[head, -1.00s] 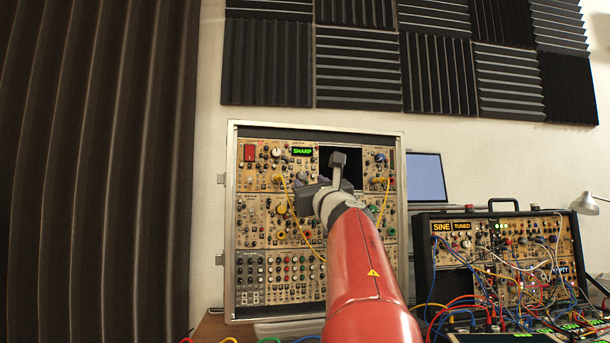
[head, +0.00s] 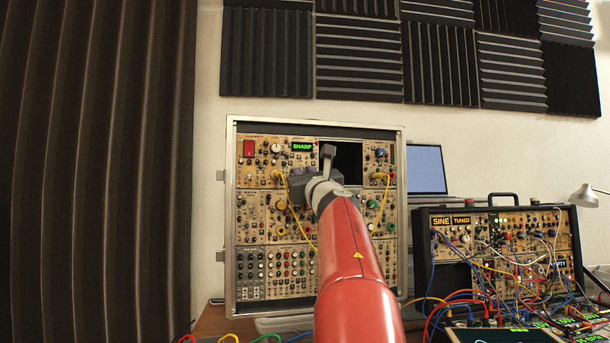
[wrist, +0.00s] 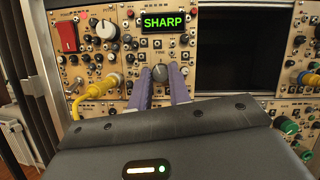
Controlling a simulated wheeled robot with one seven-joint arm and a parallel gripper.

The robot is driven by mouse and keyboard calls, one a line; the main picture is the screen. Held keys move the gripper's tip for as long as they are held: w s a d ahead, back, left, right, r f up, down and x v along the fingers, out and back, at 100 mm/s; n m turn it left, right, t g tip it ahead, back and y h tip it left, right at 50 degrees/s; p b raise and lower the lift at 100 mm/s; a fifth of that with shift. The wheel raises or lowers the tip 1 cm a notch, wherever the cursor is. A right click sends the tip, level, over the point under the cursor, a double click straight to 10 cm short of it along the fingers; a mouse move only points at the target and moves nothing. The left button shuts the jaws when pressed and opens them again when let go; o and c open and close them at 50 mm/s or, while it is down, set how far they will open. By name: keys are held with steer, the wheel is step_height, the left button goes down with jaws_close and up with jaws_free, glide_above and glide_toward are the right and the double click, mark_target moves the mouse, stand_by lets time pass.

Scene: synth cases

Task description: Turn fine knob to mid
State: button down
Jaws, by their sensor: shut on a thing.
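The fine knob (wrist: 160,72) is a small grey round knob below the green display in the wrist view, with a small "FINE" label just above it. My gripper (wrist: 161,75) has its two purple fingers on either side of the knob, shut on it. I cannot tell which way the knob points. The display (wrist: 164,22) reads "SHARP" in green; it also shows in the head view (head: 303,146). In the head view my arm and gripper body hide the knob.
A yellow cable (wrist: 97,92) is plugged in just left of my fingers. A larger white knob (wrist: 107,29) and a red switch (wrist: 68,37) sit at upper left. A dark blank opening (wrist: 238,50) lies to the right. A second synth case (head: 500,217) stands at right.

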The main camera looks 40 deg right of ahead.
steer(key=m+h, duration=0.1)
steer(key=m, duration=0.2)
steer(key=shift+a+r+m+g+h, duration=0.1)
steer(key=shift+a+m+g+h, duration=0.1)
steer(key=shift+m+g+h, duration=0.15)
steer(key=m+g+h, duration=0.1)
steer(key=m, duration=0.2)
steer(key=c, duration=1.3)
jaws_free()
